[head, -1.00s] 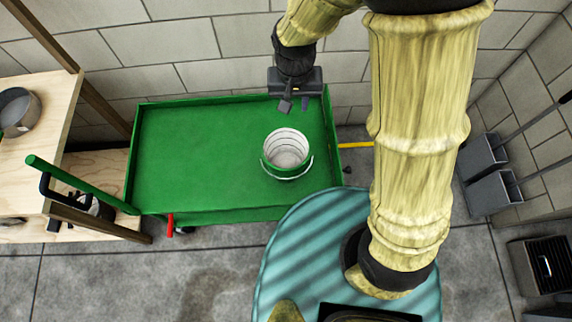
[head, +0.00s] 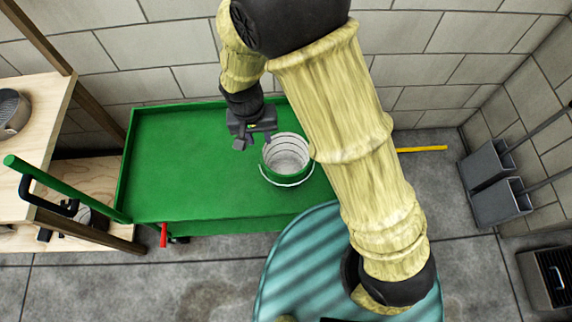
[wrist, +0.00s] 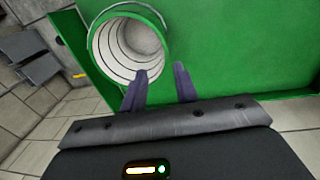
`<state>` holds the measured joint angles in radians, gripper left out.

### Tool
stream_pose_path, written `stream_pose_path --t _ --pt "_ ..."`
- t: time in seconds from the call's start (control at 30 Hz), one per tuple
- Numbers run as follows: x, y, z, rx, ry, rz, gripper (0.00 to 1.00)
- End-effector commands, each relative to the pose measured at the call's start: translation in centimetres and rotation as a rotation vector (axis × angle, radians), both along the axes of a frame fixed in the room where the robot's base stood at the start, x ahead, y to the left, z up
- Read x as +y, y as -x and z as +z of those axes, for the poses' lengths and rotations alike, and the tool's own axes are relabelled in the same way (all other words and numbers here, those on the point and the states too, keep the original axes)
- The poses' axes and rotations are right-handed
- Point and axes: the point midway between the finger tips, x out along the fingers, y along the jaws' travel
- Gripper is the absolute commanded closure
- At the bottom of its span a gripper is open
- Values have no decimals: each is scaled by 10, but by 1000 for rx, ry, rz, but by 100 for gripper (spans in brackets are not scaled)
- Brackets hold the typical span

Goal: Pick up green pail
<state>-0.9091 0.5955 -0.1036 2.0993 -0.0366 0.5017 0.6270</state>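The green pail (head: 286,177) stands upright on the green cart (head: 180,160), near its right end. Its inside is white with ring lines, and a thin wire handle hangs at its front. My gripper (head: 241,144) is just left of and behind the pail's rim in the head view. In the wrist view the open mouth of the pail (wrist: 128,50) is just beyond my gripper (wrist: 160,85). The two fingers are apart with nothing between them; the left finger overlaps the pail's rim in the picture. I cannot tell whether it touches.
A wooden shelf (head: 45,105) with a metal pot (head: 12,112) stands left of the cart. The block wall is close behind the cart. Grey dustpans (head: 490,180) lean at the right wall, and a dark vented box (head: 547,275) is at the lower right.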

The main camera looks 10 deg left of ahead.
Motion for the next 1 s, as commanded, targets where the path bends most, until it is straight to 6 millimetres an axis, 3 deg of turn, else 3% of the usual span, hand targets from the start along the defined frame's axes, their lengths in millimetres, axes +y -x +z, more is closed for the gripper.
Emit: stream_pose_path --t 0.4,0.87,1.0 --pt "-7 -1 -74 2 1 0 70" --pt "-7 -2 -84 0 -1 0 70" --pt "-8 -2 -98 2 1 0 70"
